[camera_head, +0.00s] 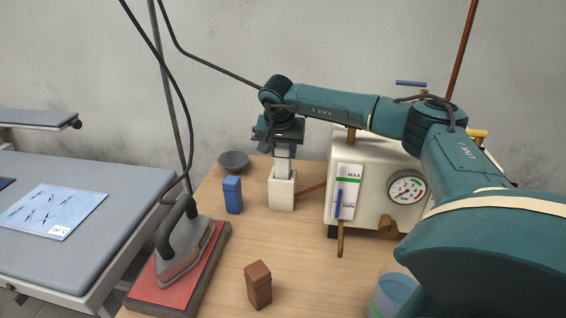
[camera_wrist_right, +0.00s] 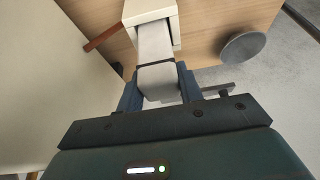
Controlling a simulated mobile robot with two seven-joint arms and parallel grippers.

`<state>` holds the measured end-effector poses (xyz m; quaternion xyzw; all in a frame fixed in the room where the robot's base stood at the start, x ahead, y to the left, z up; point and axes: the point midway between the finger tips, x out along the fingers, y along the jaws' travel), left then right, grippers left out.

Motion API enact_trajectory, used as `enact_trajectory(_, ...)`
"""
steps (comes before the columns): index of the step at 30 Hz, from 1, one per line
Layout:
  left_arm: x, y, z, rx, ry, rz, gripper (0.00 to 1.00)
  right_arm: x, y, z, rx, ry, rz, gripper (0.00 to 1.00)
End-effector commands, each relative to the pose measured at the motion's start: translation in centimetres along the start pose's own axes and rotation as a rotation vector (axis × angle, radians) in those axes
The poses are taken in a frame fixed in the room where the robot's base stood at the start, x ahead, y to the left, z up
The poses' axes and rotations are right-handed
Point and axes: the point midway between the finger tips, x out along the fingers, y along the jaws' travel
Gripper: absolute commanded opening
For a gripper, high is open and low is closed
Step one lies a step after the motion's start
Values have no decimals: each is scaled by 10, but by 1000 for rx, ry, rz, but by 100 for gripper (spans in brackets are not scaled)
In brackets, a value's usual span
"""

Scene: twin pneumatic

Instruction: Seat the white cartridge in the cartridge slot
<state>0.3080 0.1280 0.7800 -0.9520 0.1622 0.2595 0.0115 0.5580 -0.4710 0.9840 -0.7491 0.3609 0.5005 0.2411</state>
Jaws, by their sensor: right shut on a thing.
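My right gripper (camera_head: 281,146) is above the cartridge slot (camera_head: 282,192), a cream upright block on the wooden table. It is shut on the white cartridge (camera_head: 282,168), whose lower end meets the top opening of the slot block. In the right wrist view the gripper's blue fingers (camera_wrist_right: 160,92) hold the cartridge (camera_wrist_right: 155,45) on both sides. There the far end of the cartridge goes into the mouth of the slot block (camera_wrist_right: 150,10). How deep it sits is hidden by the walls. My left gripper is not in view.
A blue cartridge (camera_head: 233,195) stands left of the slot block, and a brown one (camera_head: 258,286) stands nearer the front. A grey bowl (camera_head: 233,159) is behind. The cream gauge machine (camera_head: 375,190) stands close on the right. An iron (camera_head: 182,245) rests on a red pad at left.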

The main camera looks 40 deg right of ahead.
Motion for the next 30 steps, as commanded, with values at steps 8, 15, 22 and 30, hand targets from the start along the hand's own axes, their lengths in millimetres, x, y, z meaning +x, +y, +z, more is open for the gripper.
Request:
enact_trajectory(8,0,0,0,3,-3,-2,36,31,0,13,0,-1,0,10)
enact_trajectory(15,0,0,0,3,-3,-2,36,32,0,14,-1,0,-1,10)
enact_trajectory(22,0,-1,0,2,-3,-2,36,34,0,14,-1,-1,0,49)
enact_trajectory(30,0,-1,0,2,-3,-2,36,33,0,14,-1,-1,0,58)
